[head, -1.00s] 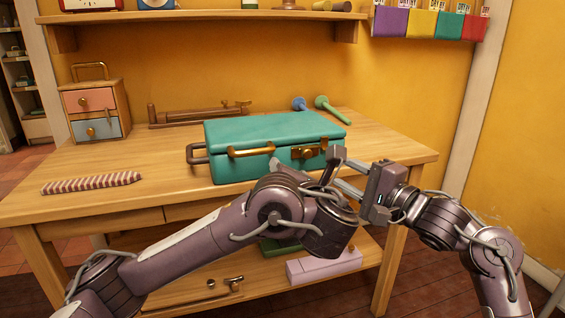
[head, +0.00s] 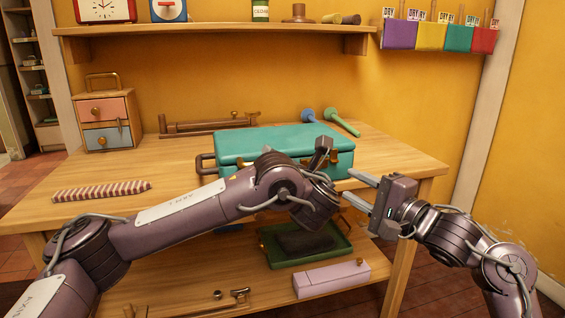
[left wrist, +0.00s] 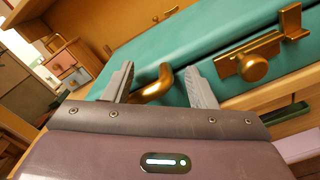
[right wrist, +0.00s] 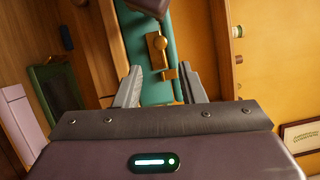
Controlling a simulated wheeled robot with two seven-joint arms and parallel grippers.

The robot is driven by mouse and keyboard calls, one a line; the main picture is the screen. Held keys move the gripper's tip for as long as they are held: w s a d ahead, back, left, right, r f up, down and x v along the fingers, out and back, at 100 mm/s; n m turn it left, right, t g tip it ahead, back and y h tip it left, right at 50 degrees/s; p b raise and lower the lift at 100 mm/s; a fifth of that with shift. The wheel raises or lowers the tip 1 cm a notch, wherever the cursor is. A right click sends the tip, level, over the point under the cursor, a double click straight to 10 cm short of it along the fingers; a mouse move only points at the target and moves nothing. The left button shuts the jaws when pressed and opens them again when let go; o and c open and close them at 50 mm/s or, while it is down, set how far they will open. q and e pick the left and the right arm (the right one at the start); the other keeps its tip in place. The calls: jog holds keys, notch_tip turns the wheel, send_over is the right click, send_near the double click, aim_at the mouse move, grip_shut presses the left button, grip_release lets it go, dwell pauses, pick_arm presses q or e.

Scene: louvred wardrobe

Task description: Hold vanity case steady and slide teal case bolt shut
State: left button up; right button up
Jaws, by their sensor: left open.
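The teal vanity case (head: 250,143) lies closed on the wooden table. Its brass bolt with a round knob (left wrist: 252,67) is on the front; my left arm mostly hides it in the head view. The bolt also shows in the right wrist view (right wrist: 160,43). My left gripper (head: 322,155) is open close to the case front. In the left wrist view, the curved end of the brass front handle (left wrist: 160,84) appears between its fingers; I cannot tell whether they touch. My right gripper (head: 354,188) is open and empty, apart from the case at its right front.
A small drawer box (head: 104,115) and a striped stick (head: 102,190) are on the left of the table. A brown rail (head: 208,125) and two mallet-like items (head: 340,122) lie behind the case. A green tray (head: 335,250) and lilac box (head: 332,278) are below.

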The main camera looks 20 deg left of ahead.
pick_arm(q)
grip_shut()
pick_arm(e)
jog(key=shift+n, duration=0.4)
jog(key=c, duration=0.6)
pick_arm(q)
jog(key=shift+f, duration=0.1)
pick_arm(e)
jog(key=shift+r+n, duration=0.1)
jog(key=shift+n, duration=0.5)
jog(key=shift+c, duration=0.9)
jog(key=n, duration=0.2)
jog(key=n+y, duration=0.1)
jog(key=n, duration=0.1)
jog(key=shift+a+r, duration=0.1)
jog(key=shift+a, duration=0.1)
grip_shut()
jog(key=n, duration=0.8)
jog(key=n+y, duration=0.1)
jog(key=n, duration=0.7)
jog(key=f+n+g+y, duration=0.1)
jog(key=n, duration=0.7)
jog(key=shift+s+d+n, duration=0.15)
jog(key=shift+d+n, duration=0.05)
jog(key=shift+n, duration=0.1)
